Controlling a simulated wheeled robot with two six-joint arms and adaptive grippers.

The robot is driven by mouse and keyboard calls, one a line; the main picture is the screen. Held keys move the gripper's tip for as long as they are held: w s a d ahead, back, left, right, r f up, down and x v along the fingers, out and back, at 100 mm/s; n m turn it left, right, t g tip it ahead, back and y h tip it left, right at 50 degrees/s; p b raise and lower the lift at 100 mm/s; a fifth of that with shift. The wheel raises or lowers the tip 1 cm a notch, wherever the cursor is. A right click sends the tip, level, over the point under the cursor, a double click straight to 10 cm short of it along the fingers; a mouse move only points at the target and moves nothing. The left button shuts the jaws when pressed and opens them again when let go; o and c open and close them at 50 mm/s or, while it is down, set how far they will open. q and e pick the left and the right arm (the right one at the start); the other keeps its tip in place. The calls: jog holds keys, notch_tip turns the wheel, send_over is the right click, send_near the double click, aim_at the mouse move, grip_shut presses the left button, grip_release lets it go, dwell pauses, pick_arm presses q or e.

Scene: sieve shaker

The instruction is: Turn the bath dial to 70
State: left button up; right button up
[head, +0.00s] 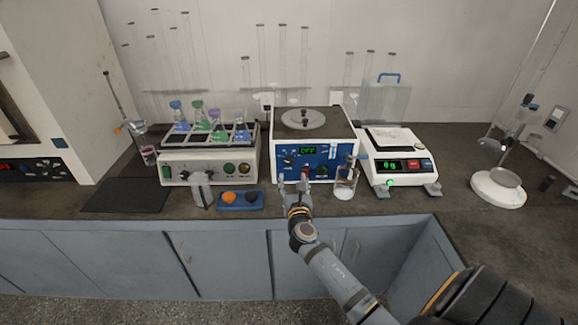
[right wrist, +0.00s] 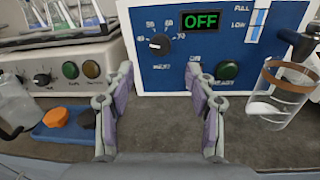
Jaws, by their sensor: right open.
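The bath is a white box with a blue front panel (head: 318,165), and its green display (right wrist: 201,21) reads OFF. The bath dial (right wrist: 159,44) is a black knob at the panel's upper left, with marks from about 40 to 70 around it; it also shows small in the head view (head: 288,160). Its pointer seems to face left, but the exact setting is hard to read. My right gripper (head: 294,182) is open and empty in front of the panel. In the right wrist view its fingers (right wrist: 160,78) stand apart below the dial, not touching it. My left gripper is out of view.
A beaker (right wrist: 284,92) stands close right of the gripper. A blue tray (head: 240,207) with orange and black knobs sits at the left. A flask rack unit (head: 205,168) and a balance (head: 397,165) flank the bath.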

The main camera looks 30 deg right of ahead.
aim_at(290, 162)
jog(key=x, duration=0.9)
jog(key=shift+d+f, duration=0.1)
jog(key=c, duration=1.2)
jog(key=shift+o, duration=0.2)
jog(key=shift+b, duration=0.3)
